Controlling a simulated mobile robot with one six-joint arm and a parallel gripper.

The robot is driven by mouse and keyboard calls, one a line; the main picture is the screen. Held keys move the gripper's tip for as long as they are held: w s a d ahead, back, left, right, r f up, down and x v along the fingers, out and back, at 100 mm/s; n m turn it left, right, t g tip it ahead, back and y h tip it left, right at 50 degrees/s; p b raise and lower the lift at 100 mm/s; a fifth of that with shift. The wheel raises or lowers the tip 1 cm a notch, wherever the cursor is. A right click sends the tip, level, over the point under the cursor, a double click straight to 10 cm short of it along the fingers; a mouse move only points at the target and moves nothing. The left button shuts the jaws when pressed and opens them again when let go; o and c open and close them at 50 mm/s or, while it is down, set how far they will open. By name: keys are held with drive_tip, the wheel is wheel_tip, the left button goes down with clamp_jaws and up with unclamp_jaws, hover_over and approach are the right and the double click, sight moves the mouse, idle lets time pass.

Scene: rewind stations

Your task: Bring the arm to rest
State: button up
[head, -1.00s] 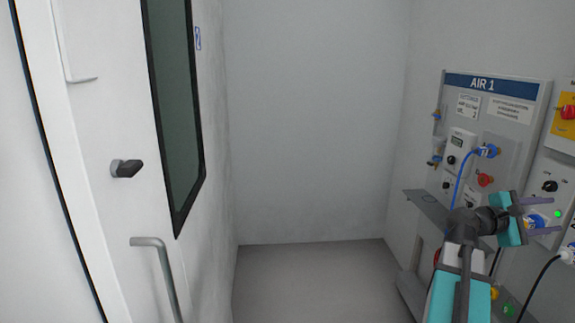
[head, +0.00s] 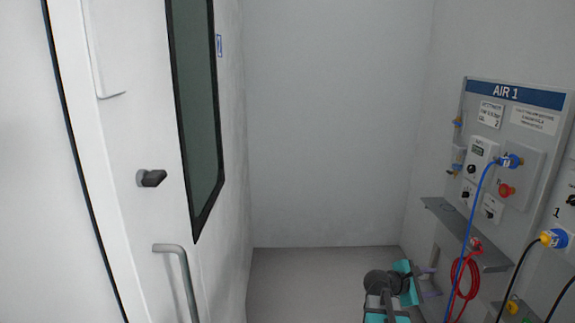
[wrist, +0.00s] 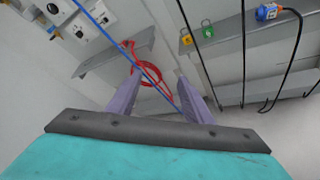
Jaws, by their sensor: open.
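My gripper (head: 428,281) is low at the bottom right of the head view, in front of the wall panels and below the AIR 1 panel (head: 515,140). Its two purple fingers are apart. In the wrist view my gripper (wrist: 160,100) is open, with nothing held between the fingers. Beyond the fingers hang a red coiled hose (wrist: 150,72) and a blue hose (wrist: 112,38); whether the fingers touch them I cannot tell.
A grey shelf (head: 450,222) juts from the wall under the AIR 1 panel. A black cable (head: 520,265) hangs at the right. A white door (head: 125,190) with a handle (head: 180,265) stands at left. The floor (head: 300,285) between is clear.

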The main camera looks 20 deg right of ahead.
drive_tip(key=s+a+f+g+y+p, duration=0.1)
drive_tip(key=s+a+f+y, duration=0.15)
drive_tip(key=a+f, duration=1.05)
drive_tip(key=s+a+f+y, duration=0.2)
drive_tip(key=a+f+y, duration=0.1)
drive_tip(key=a+f, duration=1)
drive_tip(key=s+a+f+m+g+y, duration=0.3)
drive_tip(key=s+a+f, duration=0.4)
drive_tip(key=s+a, duration=0.3)
drive_tip(key=s+a+f+m+g+y, duration=0.2)
drive_tip(key=s+a+f+m+y, duration=0.3)
drive_tip(key=s+a+f+m, duration=0.3)
drive_tip(key=s+a, duration=0.3)
drive_tip(key=s, duration=0.1)
drive_tip(key=shift+a+f+g+p, duration=0.25)
drive_tip(key=shift+g+p, duration=0.15)
drive_tip(key=c, duration=0.3)
drive_tip(key=shift+c, duration=0.4)
